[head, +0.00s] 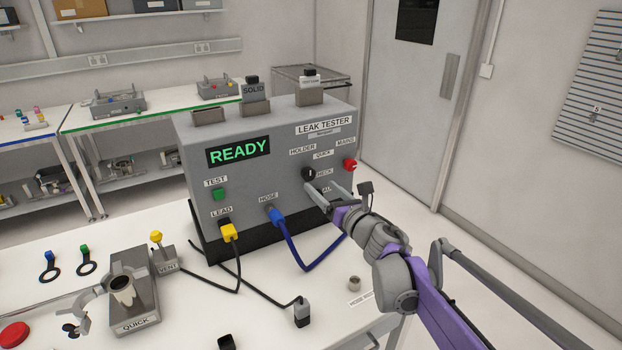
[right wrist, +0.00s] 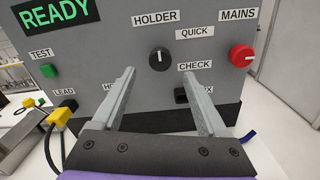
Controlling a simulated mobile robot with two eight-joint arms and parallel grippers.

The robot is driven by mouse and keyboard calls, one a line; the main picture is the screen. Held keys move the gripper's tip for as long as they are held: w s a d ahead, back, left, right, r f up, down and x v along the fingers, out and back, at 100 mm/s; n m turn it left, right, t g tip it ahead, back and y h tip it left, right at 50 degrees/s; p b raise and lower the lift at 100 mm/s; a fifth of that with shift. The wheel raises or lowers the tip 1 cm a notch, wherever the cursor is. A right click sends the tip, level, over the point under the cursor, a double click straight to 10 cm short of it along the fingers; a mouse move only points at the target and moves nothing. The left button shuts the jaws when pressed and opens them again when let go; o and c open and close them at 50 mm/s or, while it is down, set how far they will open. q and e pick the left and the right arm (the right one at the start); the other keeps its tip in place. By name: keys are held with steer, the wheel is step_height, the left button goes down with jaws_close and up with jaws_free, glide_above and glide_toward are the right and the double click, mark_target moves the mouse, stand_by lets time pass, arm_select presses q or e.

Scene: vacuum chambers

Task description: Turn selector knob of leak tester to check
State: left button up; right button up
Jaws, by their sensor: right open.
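The grey leak tester (head: 270,180) stands on the white table with a green READY display. Its selector knob (head: 309,173) is small, round and black, and it also shows in the right wrist view (right wrist: 159,58). The knob's white mark points up, toward the HOLDER label (right wrist: 155,17). The QUICK label (right wrist: 195,32) is to its upper right, and the CHECK label (right wrist: 195,66) is to its right. My right gripper (head: 319,190) is open and empty, its fingers pointing at the panel just below the knob. In the right wrist view its fingertips (right wrist: 159,74) flank the space under the knob.
A red MAINS knob (head: 350,165) sits right of the selector. A blue hose (head: 290,245) and a yellow lead plug (head: 228,232) hang from the front. A QUICK fixture (head: 140,320) and a VENT valve (head: 163,262) stand on the table at left.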

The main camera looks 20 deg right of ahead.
mark_target(310, 176)
steer(key=w, duration=0.6)
steer(key=shift+w+a, duration=0.25)
steer(key=shift+w, duration=0.05)
jaws_close()
